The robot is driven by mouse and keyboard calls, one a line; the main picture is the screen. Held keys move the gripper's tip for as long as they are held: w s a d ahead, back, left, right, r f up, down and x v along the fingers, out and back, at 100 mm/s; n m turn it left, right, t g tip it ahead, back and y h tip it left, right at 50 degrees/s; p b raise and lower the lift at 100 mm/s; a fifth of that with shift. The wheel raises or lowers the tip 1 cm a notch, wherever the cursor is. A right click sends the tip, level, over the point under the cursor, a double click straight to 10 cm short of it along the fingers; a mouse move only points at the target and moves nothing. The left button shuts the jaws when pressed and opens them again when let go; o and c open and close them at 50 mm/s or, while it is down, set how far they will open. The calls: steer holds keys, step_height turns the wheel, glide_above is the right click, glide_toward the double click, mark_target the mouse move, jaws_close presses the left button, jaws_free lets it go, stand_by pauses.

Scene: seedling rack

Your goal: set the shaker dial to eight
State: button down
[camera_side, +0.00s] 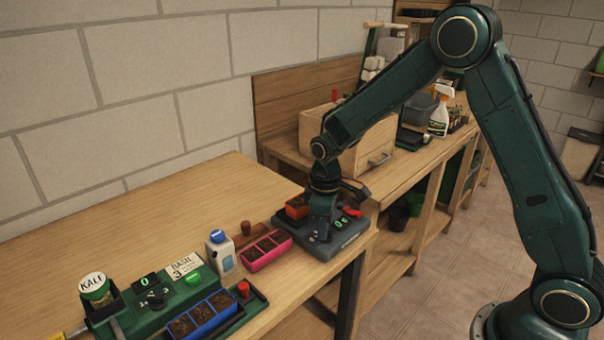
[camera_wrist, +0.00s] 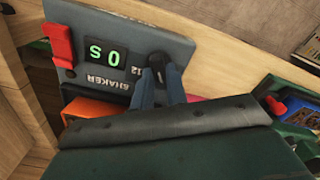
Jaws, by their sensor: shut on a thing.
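The shaker (camera_side: 338,240) is a dark grey box at the right end of the table in the side view. Its panel (camera_wrist: 165,42) fills the upper middle of the wrist view, with the SHAKER label upside down. A green display (camera_wrist: 105,52) shows a 0 and a second character, perhaps a 5, upside down. The black dial (camera_wrist: 158,60) is beside the display, with a 12 printed near it. My gripper (camera_wrist: 160,82) is shut on the dial from above. Its fingers hide part of the dial and its scale, so I cannot read the setting. In the side view my gripper (camera_side: 320,228) covers the dial.
A red lever (camera_wrist: 60,45) sits on the shaker's panel. An orange tray (camera_side: 297,207) sits on the shaker. A pink tray (camera_side: 267,250), a white-and-blue bottle (camera_side: 220,252) and a green station (camera_side: 150,318) with blue trays stand to the left. The table behind them is clear.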

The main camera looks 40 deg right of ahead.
steer(key=m, duration=0.6)
steer(key=shift+d, duration=0.15)
stand_by(0.4)
steer(key=c, duration=1.4)
jaws_free()
steer(key=shift+r, duration=0.15)
step_height(320, 180, up, 14)
steer(key=shift+f, duration=0.2)
